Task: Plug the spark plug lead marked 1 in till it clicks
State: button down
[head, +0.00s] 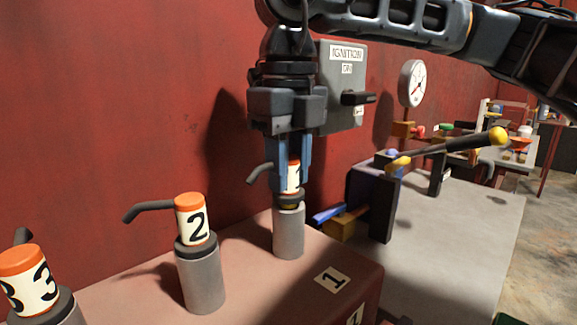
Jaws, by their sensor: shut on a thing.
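The spark plug lead marked 1 (293,175) is a cream cap with an orange top and a dark cable stub pointing left. My gripper (290,185) points down with its blue fingers shut around this cap. The cap is right above the grey cylindrical plug post (289,232), in line with it, with a dark and brownish ring showing between them. I cannot tell whether the cap is fully seated. The fingers hide part of the cap. A label reading 1 (332,280) lies on the red block in front of the post.
Lead 2 (192,222) and lead 3 (30,280) sit on their own posts to the left. A grey ignition box (340,85) is on the red wall behind my gripper. A grey bench (455,225) with a yellow-knobbed lever (450,148) stands to the right.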

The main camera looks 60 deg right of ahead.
jog(key=shift+f+b, duration=0.65)
jog(key=shift+b, duration=0.05)
jog(key=c, duration=0.8)
grip_release()
jog(key=shift+o, duration=0.2)
jog(key=shift+r, duration=0.2)
notch_tip(320, 180, up, 8)
jog(key=shift+f+p, duration=0.2)
jog(key=shift+p, duration=0.15)
